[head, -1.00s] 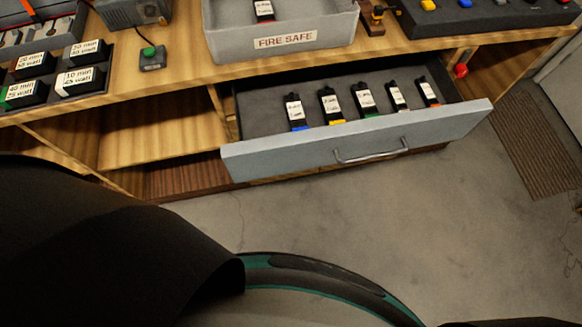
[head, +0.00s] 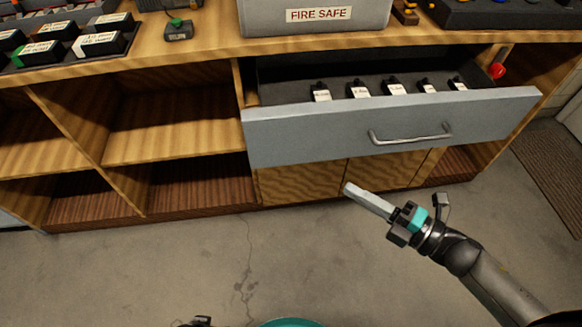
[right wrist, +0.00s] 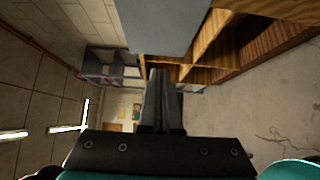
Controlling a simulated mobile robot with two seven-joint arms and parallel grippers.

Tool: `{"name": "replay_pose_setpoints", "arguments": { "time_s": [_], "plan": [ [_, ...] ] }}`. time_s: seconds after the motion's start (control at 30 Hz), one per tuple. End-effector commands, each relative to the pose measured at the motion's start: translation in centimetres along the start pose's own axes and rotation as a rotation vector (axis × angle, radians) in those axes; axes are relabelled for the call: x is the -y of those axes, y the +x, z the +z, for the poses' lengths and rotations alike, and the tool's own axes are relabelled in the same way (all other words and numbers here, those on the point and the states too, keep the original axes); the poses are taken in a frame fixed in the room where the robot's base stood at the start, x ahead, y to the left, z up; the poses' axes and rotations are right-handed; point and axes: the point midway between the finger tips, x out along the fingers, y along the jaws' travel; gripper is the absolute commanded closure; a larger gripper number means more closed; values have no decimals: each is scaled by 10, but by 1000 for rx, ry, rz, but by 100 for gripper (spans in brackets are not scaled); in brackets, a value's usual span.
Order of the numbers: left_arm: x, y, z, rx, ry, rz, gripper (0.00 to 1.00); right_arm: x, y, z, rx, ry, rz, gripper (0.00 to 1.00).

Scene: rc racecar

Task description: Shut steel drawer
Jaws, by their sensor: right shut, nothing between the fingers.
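The steel drawer (head: 300,135) has a grey front with a curved bar handle (head: 410,138). It stands pulled out from the wooden bench, with its dark inside showing. Several small labelled black items (head: 395,87) stand inside it. My right gripper (head: 350,188) is shut and empty, below and in front of the drawer front, apart from it. In the right wrist view, its closed fingers (right wrist: 159,74) point ahead and a grey panel (right wrist: 165,25), likely the drawer, is close above them. My left gripper is not clearly seen.
The wooden bench (head: 215,45) has open shelves to the left and closed wooden panels below the drawer. A grey FIRE SAFE box (head: 318,15) stands on top. A red knob (head: 497,71) is right of the drawer. The concrete floor in front is clear.

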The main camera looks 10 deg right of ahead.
Motion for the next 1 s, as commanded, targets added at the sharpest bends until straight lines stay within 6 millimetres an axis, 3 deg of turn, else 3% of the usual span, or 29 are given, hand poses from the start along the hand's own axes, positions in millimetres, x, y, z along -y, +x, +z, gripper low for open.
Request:
{"name": "replay_pose_setpoints", "arguments": {
  "time_s": [0.17, 0.67, 1.0],
  "plan": [
    [-2, -2, -5, -4, -1, 2, 12, -2, 15, -2, -11, -10, 7, 100],
    [-12, -19, -29, -8, -6, 16, 12, -2, 103, -1, -6, -7, 7, 100],
    [-17, -36, -43, -11, -10, 24, 12, -1, 125, 24, -5, -6, 3, 100]
  ]
}}
